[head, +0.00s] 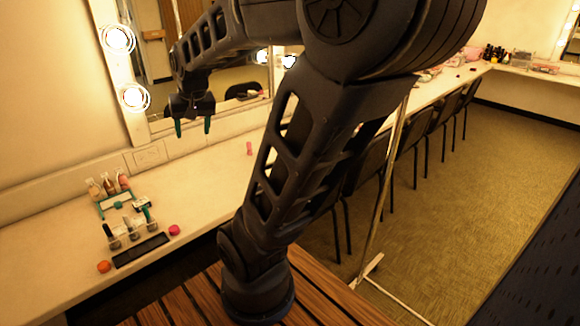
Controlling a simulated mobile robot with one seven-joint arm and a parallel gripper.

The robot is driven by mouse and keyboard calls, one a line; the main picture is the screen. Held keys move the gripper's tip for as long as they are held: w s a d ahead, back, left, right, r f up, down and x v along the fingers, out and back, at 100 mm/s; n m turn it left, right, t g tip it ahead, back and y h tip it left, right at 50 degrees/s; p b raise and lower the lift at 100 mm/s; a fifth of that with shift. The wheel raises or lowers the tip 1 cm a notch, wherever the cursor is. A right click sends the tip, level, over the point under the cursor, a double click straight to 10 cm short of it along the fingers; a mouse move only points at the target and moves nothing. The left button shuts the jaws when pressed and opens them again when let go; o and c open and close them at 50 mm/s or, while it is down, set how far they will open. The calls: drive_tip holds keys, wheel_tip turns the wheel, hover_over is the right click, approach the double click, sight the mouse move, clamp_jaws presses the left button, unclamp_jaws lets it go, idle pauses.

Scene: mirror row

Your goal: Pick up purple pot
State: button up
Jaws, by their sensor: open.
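A small round magenta-pink pot (174,230) sits on the white counter (205,180), just right of a dark flat tray. It is the closest match to a purple pot that I see; no clearly purple one shows. My gripper (193,127) hangs above the counter near the mirror, up and slightly right of this pot in the picture. Its two green-tipped fingers point down and stand apart, with nothing between them. It is clear of the pot.
An orange pot (104,266) sits left of the dark tray (140,251). Bottles and a small holder (128,231) crowd the counter behind it. A pink item (249,148) stands alone further along. The lit mirror frame (118,75) rises behind. Chairs (410,150) line the counter's right side.

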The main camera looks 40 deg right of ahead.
drive_tip(key=w+d+f+m+g, duration=0.1)
drive_tip(key=w+d+f+m, duration=0.25)
drive_tip(key=w+d, duration=0.3)
drive_tip(key=w+d+f+m+h, duration=0.1)
drive_tip(key=w+d+f+m, duration=0.3)
drive_tip(key=d, duration=0.3)
drive_tip(key=w+d+f+m+g, duration=0.1)
drive_tip(key=w+d+f+m, duration=0.1)
drive_tip(key=w+d+f, duration=0.35)
drive_tip(key=d+f+m+g+h, duration=0.1)
drive_tip(key=d+f+m, duration=0.1)
drive_tip(key=d+f, duration=0.6)
drive_tip(key=w+d+f+m+g+h, duration=0.1)
drive_tip(key=d+f+m, duration=0.2)
drive_tip(key=d+f, duration=0.5)
drive_tip(key=d+f+m+g+h, duration=0.1)
drive_tip(key=d+f, duration=0.6)
drive_tip(key=d, duration=0.7)
drive_tip(key=shift+w+d+f+m+h, duration=0.15)
drive_tip(key=shift+d+f+m+h, duration=0.2)
drive_tip(key=shift+m, duration=0.4)
drive_tip(key=shift+x, duration=2.6)
drive_tip(key=shift+d, duration=0.1)
drive_tip(key=shift+c, duration=0.2)
drive_tip(key=c, duration=1)
